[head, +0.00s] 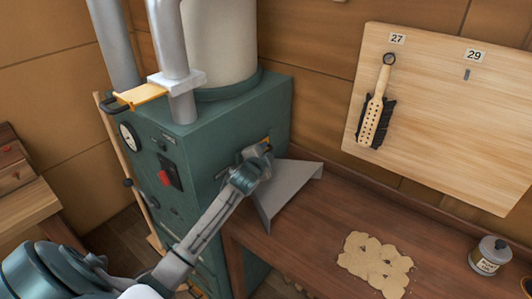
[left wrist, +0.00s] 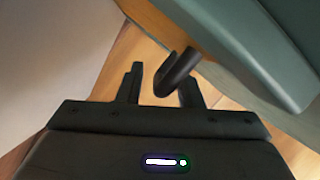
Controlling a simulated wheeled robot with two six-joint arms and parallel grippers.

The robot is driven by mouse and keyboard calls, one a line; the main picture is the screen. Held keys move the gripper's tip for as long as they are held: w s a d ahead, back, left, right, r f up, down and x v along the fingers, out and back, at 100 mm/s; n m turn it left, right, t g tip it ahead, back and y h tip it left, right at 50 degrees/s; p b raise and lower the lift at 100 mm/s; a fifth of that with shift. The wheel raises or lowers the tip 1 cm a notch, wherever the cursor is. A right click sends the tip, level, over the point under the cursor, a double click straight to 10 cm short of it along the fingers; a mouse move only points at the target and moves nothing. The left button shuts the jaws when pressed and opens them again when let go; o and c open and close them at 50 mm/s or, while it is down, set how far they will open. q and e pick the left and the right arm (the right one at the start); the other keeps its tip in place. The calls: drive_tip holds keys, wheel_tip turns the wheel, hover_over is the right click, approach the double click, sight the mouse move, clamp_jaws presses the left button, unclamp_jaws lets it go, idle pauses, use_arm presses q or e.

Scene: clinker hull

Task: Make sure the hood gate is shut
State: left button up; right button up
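A grey sheet-metal hood (head: 290,187) stands on the bench against the green machine's side. A small orange piece (head: 267,140), probably the hood gate's plate, shows just above my left gripper (head: 262,155), which hides most of this spot. How far the plate is drawn out cannot be told. In the left wrist view, a black curved handle (left wrist: 177,72) at the end of an orange strip (left wrist: 160,20) reaches between the fingertips of my left gripper (left wrist: 162,85). The fingers are apart, with space beside the handle. My right gripper is not in view.
The green machine (head: 225,125) fills the space left of the bench. Another orange gate plate (head: 140,96) with a black handle sticks out from a grey pipe.

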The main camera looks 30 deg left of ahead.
use_arm(q)
drive_tip(key=shift+s+d+b, duration=0.15)
drive_tip(key=shift+s+b, duration=0.15)
drive_tip(key=shift+s, duration=0.3)
drive_tip(key=b+v, duration=0.2)
drive_tip(key=v, duration=0.6)
drive_tip(key=shift+s+r, duration=0.1)
drive_tip(key=shift+s, duration=0.15)
drive_tip(key=shift+s+d+r, duration=0.2)
drive_tip(key=shift+s, duration=0.25)
